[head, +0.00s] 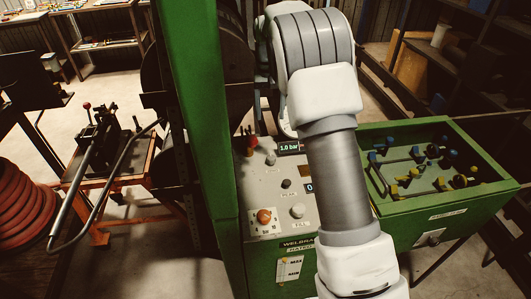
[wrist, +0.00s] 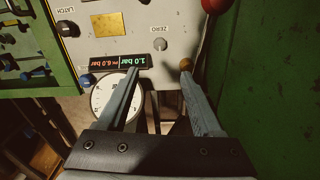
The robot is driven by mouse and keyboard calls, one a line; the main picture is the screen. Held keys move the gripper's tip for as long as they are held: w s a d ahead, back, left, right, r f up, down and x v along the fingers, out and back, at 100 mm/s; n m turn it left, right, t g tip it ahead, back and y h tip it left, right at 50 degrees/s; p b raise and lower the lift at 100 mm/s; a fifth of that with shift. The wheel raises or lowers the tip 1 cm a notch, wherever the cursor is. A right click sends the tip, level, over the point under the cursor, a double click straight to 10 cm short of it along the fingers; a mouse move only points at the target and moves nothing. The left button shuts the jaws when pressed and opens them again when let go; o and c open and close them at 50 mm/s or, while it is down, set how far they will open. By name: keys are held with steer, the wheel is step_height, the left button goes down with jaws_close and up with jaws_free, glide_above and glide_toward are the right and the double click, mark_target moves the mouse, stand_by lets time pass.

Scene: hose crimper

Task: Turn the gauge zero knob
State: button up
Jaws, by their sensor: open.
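The gauge zero knob (wrist: 160,44) is a small grey round knob on the light panel, with the upside-down label ZERO beside it in the wrist view. In the head view a small grey knob (head: 271,158) near the pressure display looks like the same one. My gripper (wrist: 160,68) is open and empty. Its fingertips are apart on either side of the knob's line, a little below it in the wrist picture. I cannot tell their height above the panel. In the head view my arm hides the gripper.
The pressure display (wrist: 120,62) reads 1.0 bar, beside the left fingertip. A round dial gauge (wrist: 103,97) is partly behind the left finger. A brass-coloured part (wrist: 186,64) is at the right fingertip; a red ball (wrist: 215,4) is above. A green post (head: 190,120) stands left of the panel.

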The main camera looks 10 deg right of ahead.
mark_target(271, 157)
steer(key=f, duration=1.1)
steer(key=f+p, duration=0.1)
steer(key=f, duration=0.5)
steer(key=shift+d+f, duration=0.2)
steer(key=shift+d, duration=0.05)
jaws_close()
